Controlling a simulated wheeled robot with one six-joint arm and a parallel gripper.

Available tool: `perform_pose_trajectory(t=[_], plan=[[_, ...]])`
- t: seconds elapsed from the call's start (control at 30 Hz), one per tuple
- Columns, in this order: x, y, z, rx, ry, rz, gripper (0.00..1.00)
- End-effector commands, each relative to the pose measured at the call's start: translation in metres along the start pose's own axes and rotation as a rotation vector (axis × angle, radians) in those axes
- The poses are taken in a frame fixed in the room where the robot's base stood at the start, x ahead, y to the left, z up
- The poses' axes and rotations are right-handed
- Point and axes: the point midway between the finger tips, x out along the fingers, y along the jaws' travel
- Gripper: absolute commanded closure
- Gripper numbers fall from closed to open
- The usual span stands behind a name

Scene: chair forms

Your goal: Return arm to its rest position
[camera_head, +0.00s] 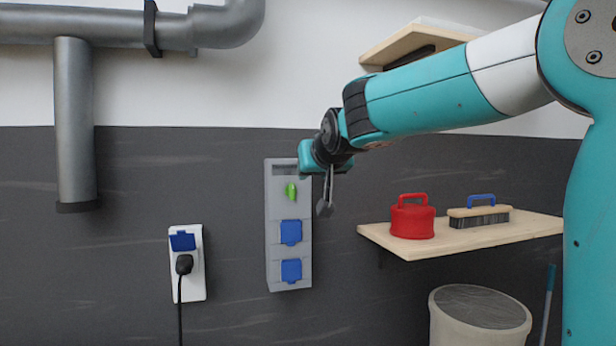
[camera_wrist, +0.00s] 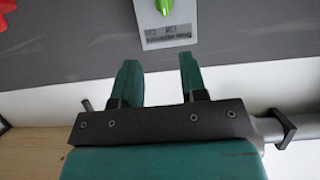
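My arm reaches in from the right in the head view, its turquoise links stretched out in front of the wall. My gripper (camera_head: 324,203) is at its end, overlapping the upper right edge of the grey switch panel (camera_head: 291,252) in that view. In the wrist view the two green fingers of my gripper (camera_wrist: 160,76) stand apart with nothing between them. The panel (camera_wrist: 152,20) lies beyond the fingertips, with a visible gap. Its green knob (camera_head: 291,191) also shows at the top of the wrist view (camera_wrist: 164,6).
A wooden shelf (camera_head: 450,239) holds a red lidded container (camera_head: 412,218) and a blue-handled brush (camera_head: 480,214). An upper shelf (camera_head: 410,42) sits behind my arm. A bin (camera_head: 480,318) stands below. A white socket (camera_head: 188,270) with a black plug and grey pipes (camera_head: 75,130) are left.

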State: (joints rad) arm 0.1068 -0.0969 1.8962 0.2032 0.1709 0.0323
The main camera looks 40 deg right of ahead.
Motion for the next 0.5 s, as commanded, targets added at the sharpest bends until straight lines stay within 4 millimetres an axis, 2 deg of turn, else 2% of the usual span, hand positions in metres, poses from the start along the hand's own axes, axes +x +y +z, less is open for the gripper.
perform_pose_trajectory(t=[0.5], plan=[[-0.005,-0.013,-0.002,-0.006,0.001,-0.015,0.61]])
